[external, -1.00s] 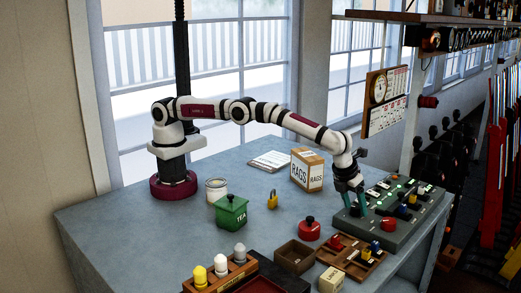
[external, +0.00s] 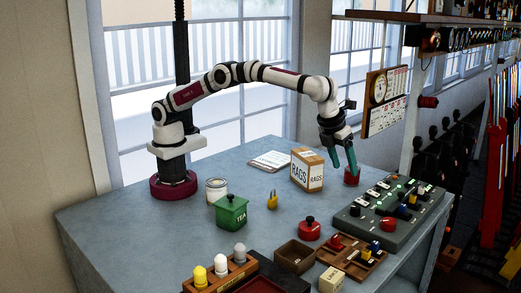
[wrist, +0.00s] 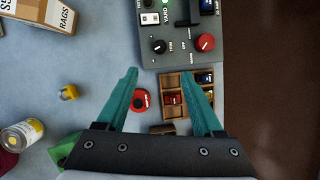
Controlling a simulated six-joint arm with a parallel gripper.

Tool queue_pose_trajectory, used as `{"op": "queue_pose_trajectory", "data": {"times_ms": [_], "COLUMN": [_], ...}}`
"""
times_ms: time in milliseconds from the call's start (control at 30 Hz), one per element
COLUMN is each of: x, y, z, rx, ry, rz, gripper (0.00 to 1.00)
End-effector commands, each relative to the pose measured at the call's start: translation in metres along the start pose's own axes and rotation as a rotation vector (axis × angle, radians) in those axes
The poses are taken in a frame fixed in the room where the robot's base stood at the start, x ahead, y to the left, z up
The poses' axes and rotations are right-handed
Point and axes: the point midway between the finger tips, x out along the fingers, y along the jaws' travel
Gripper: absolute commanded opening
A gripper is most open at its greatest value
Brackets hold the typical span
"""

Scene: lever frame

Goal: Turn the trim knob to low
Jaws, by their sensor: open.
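The grey-green control panel (external: 400,212) lies at the right end of the table. A black knob (wrist: 158,46) and a red round knob (wrist: 205,43) sit at its near end in the wrist view; they also show in the external view as the black knob (external: 354,211) and the red knob (external: 388,224). Small print by them is too small to read surely, so I cannot tell which is the trim knob or its setting. My gripper (external: 345,168) is open and empty, raised above the table at the panel's back left. Its teal fingers (wrist: 161,72) point down.
A red pot (external: 351,177) stands behind the fingers. The RAGS box (external: 307,170) is to their left. A wooden tray of coloured pieces (external: 352,262), a red button (external: 309,229) and an open brown box (external: 294,257) are in front.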

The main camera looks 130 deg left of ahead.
Motion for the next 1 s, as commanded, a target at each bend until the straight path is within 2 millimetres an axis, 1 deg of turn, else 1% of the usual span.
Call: {"op": "queue_pose_trajectory", "data": {"times_ms": [200, 267, 333, 367, 400, 467, 500, 600, 700, 800, 867, 967, 1000], "x": [0.0, 0.001, 0.002, 0.003, 0.004, 0.005, 0.006, 0.006, 0.007, 0.009, 0.015, 0.036, 0.048], "y": [0.0, 0.002, 0.006, 0.008, 0.013, 0.019, 0.024, 0.034, 0.042, 0.044, 0.043, 0.037, 0.034], "z": [0.0, 0.002, 0.005, 0.006, 0.009, 0.012, 0.014, 0.019, 0.022, 0.023, 0.022, 0.019, 0.017], "rx": [-0.011, -0.099, -0.36, -0.52, -0.762, -1.137, -1.377, -1.893, -2.229, -2.377, -2.399, -2.398, -2.397], "ry": [0.001, 0.011, 0.044, 0.065, 0.098, 0.156, 0.195, 0.285, 0.347, 0.376, 0.379, 0.377, 0.377], "rz": [-0.001, -0.01, -0.03, -0.039, -0.049, -0.053, -0.049, -0.02, 0.016, 0.036, 0.041, 0.043, 0.043], "gripper": [0.69, 0.69, 0.69, 0.69, 0.69, 0.69, 0.69, 0.69, 0.69, 0.69, 0.69, 0.69, 0.69]}}
